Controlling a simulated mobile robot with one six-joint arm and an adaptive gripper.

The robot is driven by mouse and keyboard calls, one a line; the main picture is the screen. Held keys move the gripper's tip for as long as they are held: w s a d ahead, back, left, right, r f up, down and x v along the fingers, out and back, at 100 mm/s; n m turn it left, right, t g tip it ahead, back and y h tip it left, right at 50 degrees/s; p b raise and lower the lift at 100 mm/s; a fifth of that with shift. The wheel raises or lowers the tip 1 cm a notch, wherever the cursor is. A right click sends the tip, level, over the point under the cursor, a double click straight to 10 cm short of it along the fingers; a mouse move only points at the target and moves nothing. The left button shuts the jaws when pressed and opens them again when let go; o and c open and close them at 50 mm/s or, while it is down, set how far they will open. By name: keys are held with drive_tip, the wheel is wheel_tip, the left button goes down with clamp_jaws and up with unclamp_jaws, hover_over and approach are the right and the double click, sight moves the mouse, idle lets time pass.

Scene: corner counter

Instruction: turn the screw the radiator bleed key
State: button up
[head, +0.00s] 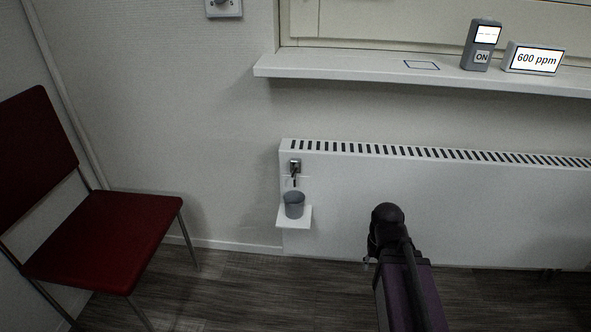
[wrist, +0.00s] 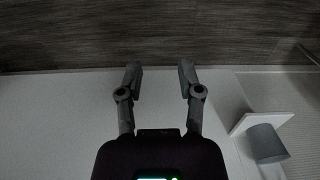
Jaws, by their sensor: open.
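The white radiator (head: 430,200) hangs on the wall below the sill. At its upper left end is a small metallic fitting (head: 295,164), with a thin dark part hanging below it. I cannot tell whether this is the bleed key or the valve screw. A grey cup (head: 294,204) stands on a small white shelf (head: 293,222) below the fitting. In the wrist view my gripper (wrist: 159,78) is open and empty in front of the white radiator face. The cup (wrist: 267,143) and shelf (wrist: 258,115) show to its right. In the head view my gripper is not clearly visible.
A red chair (head: 100,240) stands at the left. The window sill (head: 400,72) juts out above the radiator and carries a grey device (head: 481,45) marked ON and a display (head: 534,58) reading 600 ppm. The dark floor (head: 240,290) between chair and arm is clear.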

drive_tip(key=shift+a, duration=0.1)
drive_tip(key=m+t+y+p, duration=0.1)
drive_tip(key=t+y+p, duration=0.35)
drive_tip(key=p, duration=1.75)
approach(296, 169)
wheel_tip(296, 169, up, 2)
drive_tip(key=shift+r+h, duration=0.15)
drive_tip(key=shift+h, duration=0.3)
drive_tip(key=b+x, duration=1.2)
drive_tip(key=x, duration=0.1)
drive_tip(key=shift+w+a+f, duration=0.1)
drive_tip(key=shift+w+f, duration=0.15)
drive_tip(key=shift+f, duration=0.05)
clamp_jaws()
